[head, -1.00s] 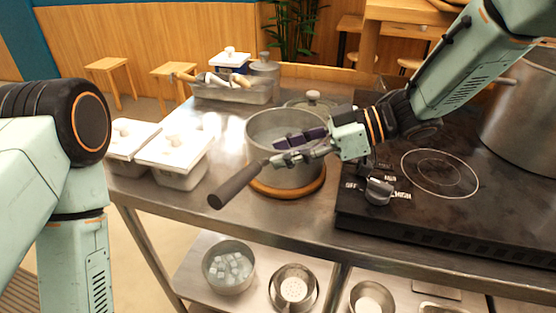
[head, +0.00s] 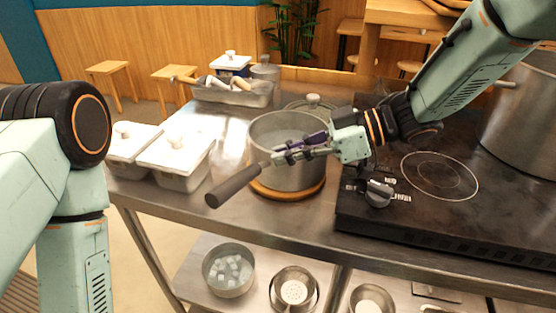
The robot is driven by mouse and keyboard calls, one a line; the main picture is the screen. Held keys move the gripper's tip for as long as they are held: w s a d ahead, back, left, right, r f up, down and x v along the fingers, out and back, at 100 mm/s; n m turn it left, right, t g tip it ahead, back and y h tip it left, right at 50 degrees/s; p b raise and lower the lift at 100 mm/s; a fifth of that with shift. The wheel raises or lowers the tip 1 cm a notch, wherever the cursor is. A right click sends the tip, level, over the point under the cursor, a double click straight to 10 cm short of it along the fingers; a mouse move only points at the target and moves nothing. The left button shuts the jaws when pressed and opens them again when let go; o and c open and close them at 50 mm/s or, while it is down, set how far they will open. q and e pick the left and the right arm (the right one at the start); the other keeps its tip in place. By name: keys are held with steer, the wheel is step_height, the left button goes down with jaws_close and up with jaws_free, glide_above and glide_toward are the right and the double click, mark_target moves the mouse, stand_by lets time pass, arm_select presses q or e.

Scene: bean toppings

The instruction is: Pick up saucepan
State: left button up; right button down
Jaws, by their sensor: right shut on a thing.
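The grey metal saucepan (head: 290,178) is on the steel counter, on or just above a round wooden trivet (head: 290,193). Its dark handle (head: 233,186) points to the front left. My right gripper (head: 284,156) reaches in from the right across the front of the pan. It is shut at the root of the handle, by the pan's near rim, and its fingers partly hide that spot. My left arm stands at the left edge; its gripper is out of the picture.
A black cooktop (head: 425,228) with a knob and a large pot (head: 522,115) is on the right. White-lidded containers (head: 172,147) stand left of the pan, and a tray of utensils (head: 232,95) is behind. A lower shelf holds bowls.

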steer(key=shift+w+r, duration=0.15)
steer(key=shift+w, duration=0.05)
